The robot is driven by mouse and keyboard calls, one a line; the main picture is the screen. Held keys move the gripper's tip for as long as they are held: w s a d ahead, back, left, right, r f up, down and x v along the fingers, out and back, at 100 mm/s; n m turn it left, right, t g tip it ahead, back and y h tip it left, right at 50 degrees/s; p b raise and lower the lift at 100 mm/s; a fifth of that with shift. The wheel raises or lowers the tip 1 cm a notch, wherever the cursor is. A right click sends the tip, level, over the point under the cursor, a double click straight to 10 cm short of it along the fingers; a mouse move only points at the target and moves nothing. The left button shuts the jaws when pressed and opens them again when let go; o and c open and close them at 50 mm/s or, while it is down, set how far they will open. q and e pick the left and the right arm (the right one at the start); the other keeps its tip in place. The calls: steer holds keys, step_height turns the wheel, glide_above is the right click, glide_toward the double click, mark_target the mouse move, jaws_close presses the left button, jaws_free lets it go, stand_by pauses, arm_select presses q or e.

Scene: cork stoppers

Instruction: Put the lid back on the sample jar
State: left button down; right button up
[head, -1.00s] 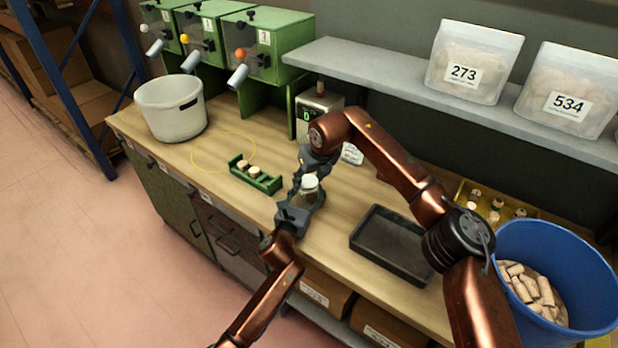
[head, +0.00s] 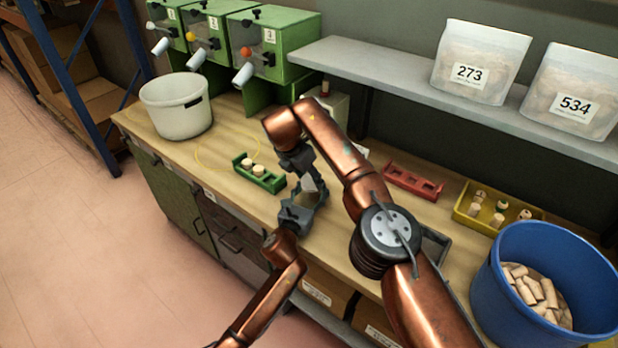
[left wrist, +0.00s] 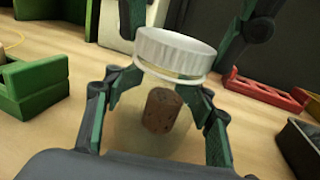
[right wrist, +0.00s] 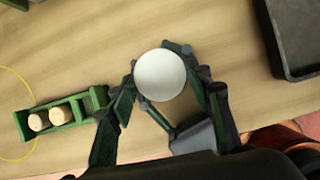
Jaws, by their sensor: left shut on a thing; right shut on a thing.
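The sample jar (left wrist: 187,128) is clear, with a brown cork (left wrist: 161,110) inside. My left gripper (head: 303,207) is shut around its sides and holds it, somewhat tilted in the left wrist view. The white ribbed lid (left wrist: 175,50) is at the jar's mouth; whether it is seated or just above the rim I cannot tell. In the right wrist view the lid (right wrist: 160,75) is a plain white disc between the fingers of my right gripper (head: 305,172), which is shut on it from above. In the head view the jar and lid are largely hidden by the grippers.
A green rack (head: 259,175) with two corks stands left of the grippers. A red rack (head: 412,182), a yellow tray (head: 470,213) and a dark tray (head: 436,244) lie to the right. A white pot (head: 176,110) and blue bin (head: 545,255) stand farther out.

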arm_select(q)
steer(key=shift+d, duration=0.1)
arm_select(e)
steer(key=o, duration=0.7)
steer(key=shift+c, duration=0.2)
steer(key=shift+s+r, duration=0.1)
steer(key=shift+r, duration=2.15)
steer(key=o, duration=0.6)
